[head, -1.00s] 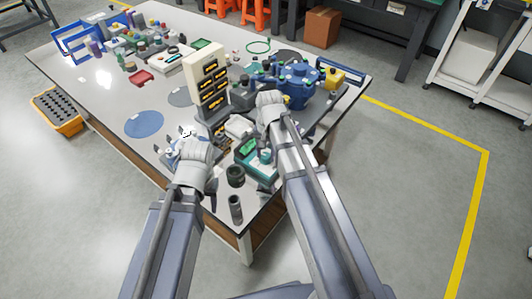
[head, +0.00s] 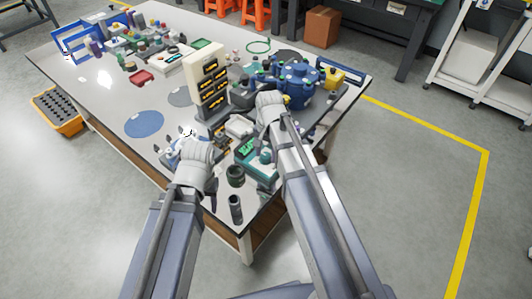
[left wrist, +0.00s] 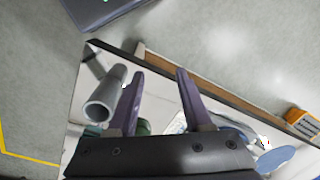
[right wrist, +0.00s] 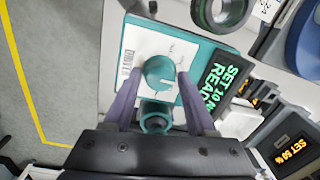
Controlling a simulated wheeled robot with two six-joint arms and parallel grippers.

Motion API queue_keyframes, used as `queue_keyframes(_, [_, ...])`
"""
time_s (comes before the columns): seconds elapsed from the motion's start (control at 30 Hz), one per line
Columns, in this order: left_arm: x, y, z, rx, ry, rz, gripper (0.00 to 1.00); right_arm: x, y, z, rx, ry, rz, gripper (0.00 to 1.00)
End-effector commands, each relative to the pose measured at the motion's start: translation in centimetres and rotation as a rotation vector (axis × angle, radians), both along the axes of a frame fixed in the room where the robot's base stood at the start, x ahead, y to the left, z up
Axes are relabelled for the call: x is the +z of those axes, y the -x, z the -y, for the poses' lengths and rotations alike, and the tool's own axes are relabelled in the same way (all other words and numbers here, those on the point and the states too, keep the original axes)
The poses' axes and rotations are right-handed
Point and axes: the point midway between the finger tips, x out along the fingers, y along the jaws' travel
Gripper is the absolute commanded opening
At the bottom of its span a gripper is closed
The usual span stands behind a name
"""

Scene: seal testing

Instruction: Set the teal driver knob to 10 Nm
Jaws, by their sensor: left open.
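The teal driver knob (right wrist: 159,73) sits on the white face of the teal driver tester (right wrist: 128,38) in the right wrist view. The tester's dark display (right wrist: 218,88) shows green text that reads SET 10 and READY. A teal cylinder (right wrist: 155,117) lies nearer the camera. My right gripper (right wrist: 160,80) is open, its fingers spread on either side of the knob; I cannot tell whether they touch it. In the head view the tester (head: 258,168) is partly hidden by my right arm. My left gripper (left wrist: 160,75) is open and empty near the table's front left edge (head: 186,134).
A dark green ring-shaped part (head: 236,176) and a grey tube (head: 236,208) stand at the near table corner. A cream rack (head: 203,72) and a blue pump-like housing (head: 297,80) stand behind.

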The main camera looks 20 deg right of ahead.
Motion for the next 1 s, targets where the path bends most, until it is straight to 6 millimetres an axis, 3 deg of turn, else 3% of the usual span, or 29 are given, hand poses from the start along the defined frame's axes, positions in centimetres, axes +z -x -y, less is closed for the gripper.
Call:
queue_keyframes(0.17, [0.0, 0.0, 0.0, 0.000, 0.000, 0.000, 0.50, 0.0, 0.0, 0.0, 0.000, 0.000, 0.000, 0.76])
queue_keyframes(0.57, [0.6, 0.0, 0.0, 0.000, 0.000, 0.000, 0.50, 0.6, 0.0, 0.0, 0.000, 0.000, 0.000, 0.76])
queue_keyframes(1.0, [5.8, 0.0, 0.0, 0.000, 0.000, 0.000, 0.50, 5.8, 0.2, 0.2, 0.000, 0.000, 0.000, 0.76])
